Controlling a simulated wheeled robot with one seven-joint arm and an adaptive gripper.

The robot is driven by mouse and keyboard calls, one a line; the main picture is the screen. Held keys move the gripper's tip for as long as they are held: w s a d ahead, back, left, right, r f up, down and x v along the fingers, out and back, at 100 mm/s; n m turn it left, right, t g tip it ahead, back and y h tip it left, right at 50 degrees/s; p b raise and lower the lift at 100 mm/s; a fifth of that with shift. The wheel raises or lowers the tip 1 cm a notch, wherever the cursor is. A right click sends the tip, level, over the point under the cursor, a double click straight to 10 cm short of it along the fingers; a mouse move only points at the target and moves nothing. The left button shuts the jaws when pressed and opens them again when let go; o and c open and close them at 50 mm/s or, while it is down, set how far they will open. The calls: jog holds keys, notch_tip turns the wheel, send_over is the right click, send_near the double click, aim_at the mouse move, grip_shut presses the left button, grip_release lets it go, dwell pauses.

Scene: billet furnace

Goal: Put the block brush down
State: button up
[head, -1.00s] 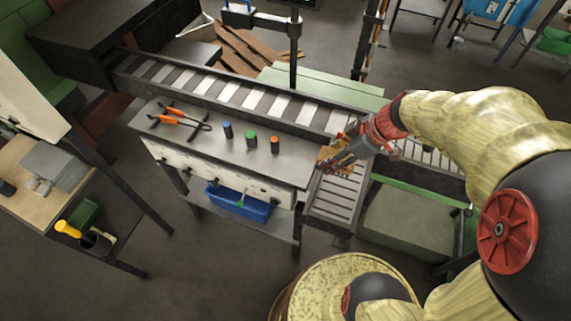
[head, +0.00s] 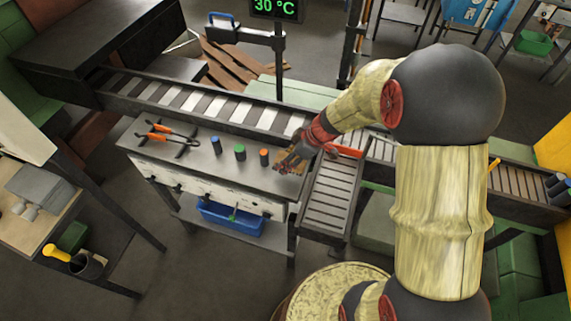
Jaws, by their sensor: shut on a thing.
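My gripper (head: 287,166) is at the right end of the grey workbench top (head: 205,163), just right of the orange-capped cylinder. It is shut on the block brush (head: 281,155), of which only a small tan-brown part shows beside the fingers. The gripper hides the rest of the brush. I cannot tell whether the brush touches the bench top or is held just above it.
A roller conveyor (head: 200,102) runs behind; a short roller section (head: 328,200) lies to the right.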

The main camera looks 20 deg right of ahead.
jog(key=shift+f, duration=1.25)
jog(key=shift+f+b, duration=0.2)
jog(key=shift+b, duration=0.15)
jog(key=o, duration=1.5)
jog(key=shift+c, duration=0.2)
jog(key=shift+o, duration=0.5)
jog(key=shift+r, duration=0.1)
jog(key=shift+r+p, duration=0.15)
jog(key=shift+p, duration=0.3)
jog(key=v, duration=1.2)
jog(key=shift+p, duration=0.3)
jog(key=s+a+r+m+t+h, duration=0.2)
jog(key=s+r+m, duration=0.8)
jog(key=s+r, duration=0.7)
jog(key=s+a+h, duration=0.1)
jog(key=s+h, duration=0.1)
jog(key=shift+s+r+m+h, duration=0.3)
jog(key=shift+r+m+h, duration=0.05)
jog(key=shift+m+h, duration=0.05)
